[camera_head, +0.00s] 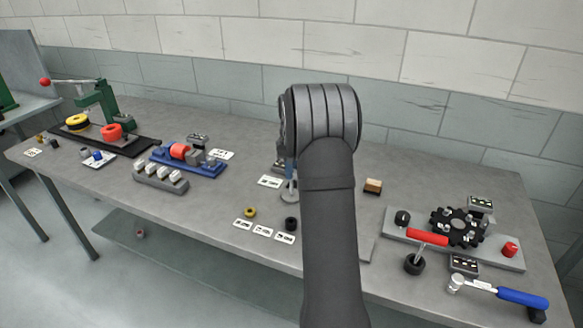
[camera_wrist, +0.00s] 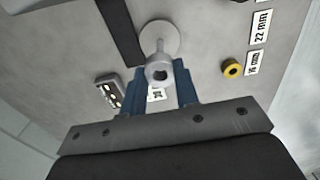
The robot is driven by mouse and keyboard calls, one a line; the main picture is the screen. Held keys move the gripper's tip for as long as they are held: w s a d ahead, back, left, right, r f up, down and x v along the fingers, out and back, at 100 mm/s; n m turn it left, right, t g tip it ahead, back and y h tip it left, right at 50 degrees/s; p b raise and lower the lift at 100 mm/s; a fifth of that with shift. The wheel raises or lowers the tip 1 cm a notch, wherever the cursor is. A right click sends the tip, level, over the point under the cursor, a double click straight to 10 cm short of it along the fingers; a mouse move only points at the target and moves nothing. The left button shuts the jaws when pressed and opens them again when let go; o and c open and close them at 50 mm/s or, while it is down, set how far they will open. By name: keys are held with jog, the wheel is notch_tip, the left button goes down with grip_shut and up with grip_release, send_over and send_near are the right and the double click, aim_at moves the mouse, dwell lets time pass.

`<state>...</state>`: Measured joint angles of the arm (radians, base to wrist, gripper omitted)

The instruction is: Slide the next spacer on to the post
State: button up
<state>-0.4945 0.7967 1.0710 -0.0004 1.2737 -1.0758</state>
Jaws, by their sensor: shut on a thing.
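In the wrist view my gripper (camera_wrist: 161,82) has its two blue fingers shut on a grey spacer (camera_wrist: 159,72) with a dark hole. The post (camera_wrist: 160,47) rises from a round pale base (camera_wrist: 172,34) just beyond the spacer. I cannot tell whether the spacer is around the post's tip or only in front of it. In the head view the base (camera_head: 289,198) stands left of my arm, which hides most of my gripper and the spacer. A yellow spacer (camera_head: 250,212), also in the wrist view (camera_wrist: 232,67), and a black spacer (camera_head: 291,224) lie near printed size labels (camera_head: 262,232).
A wooden block (camera_head: 373,186) lies right of my arm. A plate with a dark toothed wheel (camera_head: 457,227) and a blue-handled tool (camera_head: 520,297) are at the right. A blue fixture (camera_head: 188,161), a grey block row (camera_head: 160,177) and a green press (camera_head: 100,104) are at the left.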

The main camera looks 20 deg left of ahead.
jog(key=shift+f, duration=0.95)
dwell(1.1)
jog(key=o, duration=1.1)
jog(key=shift+o, duration=0.4)
jog(key=o, duration=0.5)
jog(key=shift+r, duration=0.1)
jog(key=shift+r, duration=3.95)
